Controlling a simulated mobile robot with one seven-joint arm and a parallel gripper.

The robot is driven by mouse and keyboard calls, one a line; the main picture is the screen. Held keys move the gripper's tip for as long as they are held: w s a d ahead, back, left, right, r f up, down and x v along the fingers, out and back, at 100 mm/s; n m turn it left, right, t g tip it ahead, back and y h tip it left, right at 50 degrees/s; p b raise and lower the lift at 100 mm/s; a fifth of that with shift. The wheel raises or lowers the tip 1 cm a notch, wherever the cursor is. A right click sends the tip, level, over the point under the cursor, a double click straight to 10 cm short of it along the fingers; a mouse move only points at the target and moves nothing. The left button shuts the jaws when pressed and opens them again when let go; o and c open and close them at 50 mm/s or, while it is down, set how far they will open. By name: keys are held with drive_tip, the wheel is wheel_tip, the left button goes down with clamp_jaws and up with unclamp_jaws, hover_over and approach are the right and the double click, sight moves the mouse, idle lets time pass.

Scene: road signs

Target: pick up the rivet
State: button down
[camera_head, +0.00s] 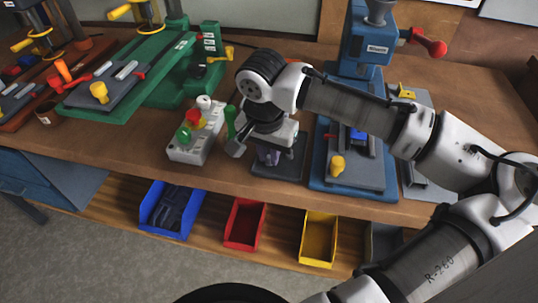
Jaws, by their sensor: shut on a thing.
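My gripper (267,156) points down over a small dark grey base plate (286,168) near the front edge of the workbench. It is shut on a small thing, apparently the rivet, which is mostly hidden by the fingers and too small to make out. I cannot tell whether that thing touches the plate or is clear of it.
A grey control box (185,150) with red, green and white knobs stands just left of my gripper. A blue drill press (365,60) stands to the right, green machines (165,60) to the left. Blue (148,205), red (244,240) and yellow (319,255) bins sit on the lower shelf.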

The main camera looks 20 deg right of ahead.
wheel_tip(320, 180, up, 20)
drive_tip(key=b, duration=0.1)
idle(1.1)
